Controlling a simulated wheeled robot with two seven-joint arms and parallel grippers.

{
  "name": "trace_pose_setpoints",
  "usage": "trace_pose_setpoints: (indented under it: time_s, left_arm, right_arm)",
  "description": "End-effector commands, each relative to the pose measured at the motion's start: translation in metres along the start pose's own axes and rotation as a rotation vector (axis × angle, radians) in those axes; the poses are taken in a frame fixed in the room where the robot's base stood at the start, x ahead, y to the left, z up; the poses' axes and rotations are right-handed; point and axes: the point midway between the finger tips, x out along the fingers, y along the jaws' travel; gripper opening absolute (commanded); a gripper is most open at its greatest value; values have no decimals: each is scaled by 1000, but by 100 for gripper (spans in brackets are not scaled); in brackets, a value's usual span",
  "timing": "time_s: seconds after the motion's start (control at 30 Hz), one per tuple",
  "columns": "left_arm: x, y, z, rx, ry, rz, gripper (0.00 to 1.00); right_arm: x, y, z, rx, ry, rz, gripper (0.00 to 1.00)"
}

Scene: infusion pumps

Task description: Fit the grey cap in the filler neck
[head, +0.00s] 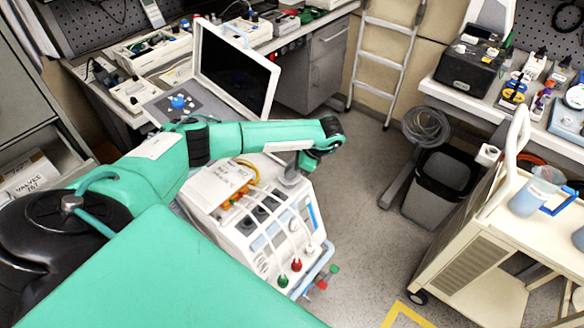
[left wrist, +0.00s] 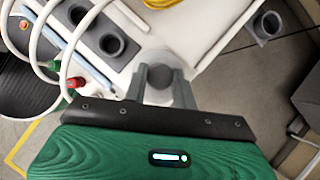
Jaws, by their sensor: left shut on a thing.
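The white pump unit (head: 255,225) stands below my left arm in the head view, with tubes and red and green fittings on its front. My left gripper (head: 290,174) is at its upper right corner, largely covered by my own wrist. In the left wrist view, the fingers of this gripper (left wrist: 160,88) are shut on the grey cap (left wrist: 160,75). The cap is over a pale round part of the unit, which may be the filler neck (left wrist: 157,57). I cannot tell whether the cap is seated or just above it. My right gripper is not in view.
Dark round sockets (left wrist: 112,45) and curved white tubes (left wrist: 67,55) are close beside the gripper. A monitor (head: 235,70) stands behind the unit.

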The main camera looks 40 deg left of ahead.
Motion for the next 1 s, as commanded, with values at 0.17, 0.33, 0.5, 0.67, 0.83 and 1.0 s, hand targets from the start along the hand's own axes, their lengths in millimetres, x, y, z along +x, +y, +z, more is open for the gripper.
trace_pose_setpoints:
  time_s: [0.17,0.33,0.5,0.67,0.83,1.0]
  left_arm:
    - [5,0,-3,0,0,0,0]
    - [4,0,-3,0,0,0,51]
    - [4,0,-3,0,0,0,52]
    - [3,0,-3,0,1,0,52]
    - [-15,0,-4,0,3,-2,52]
    - [-53,-1,-5,1,5,-5,52]
  right_arm:
    - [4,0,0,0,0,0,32]
    - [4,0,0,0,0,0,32]
    - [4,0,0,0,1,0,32]
    - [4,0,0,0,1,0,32]
    - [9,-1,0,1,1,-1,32]
    - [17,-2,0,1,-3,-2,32]
